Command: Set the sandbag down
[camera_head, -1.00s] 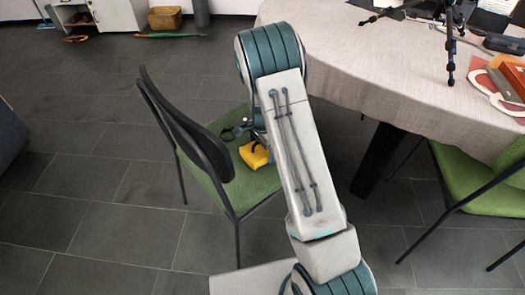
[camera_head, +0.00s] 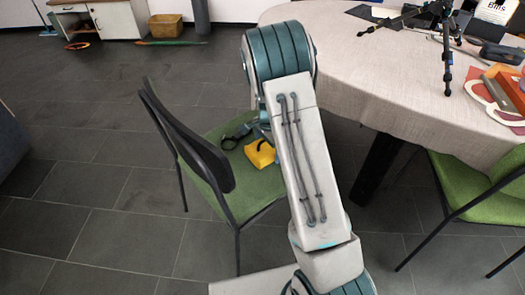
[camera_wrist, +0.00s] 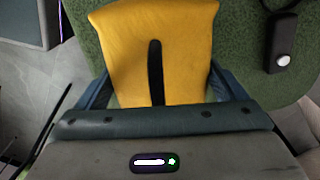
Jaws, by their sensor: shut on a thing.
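The sandbag is a yellow pouch with a black strip; it shows in the head view (camera_head: 260,153) and large in the wrist view (camera_wrist: 185,50). It is over the green seat (camera_head: 227,203) of a chair with a black backrest (camera_head: 187,135). My gripper (camera_wrist: 158,92) is shut on the sandbag, with a dark finger at each side of it. In the head view my arm hides most of the gripper. I cannot tell whether the sandbag touches the seat or is just above it.
A dark object with a loop (camera_head: 237,137) lies on the seat beside the sandbag; a black device (camera_wrist: 283,40) shows there in the wrist view. A cloth-covered table (camera_head: 350,75) with a tripod (camera_head: 447,60) stands right. Another green chair (camera_head: 485,190) is further right.

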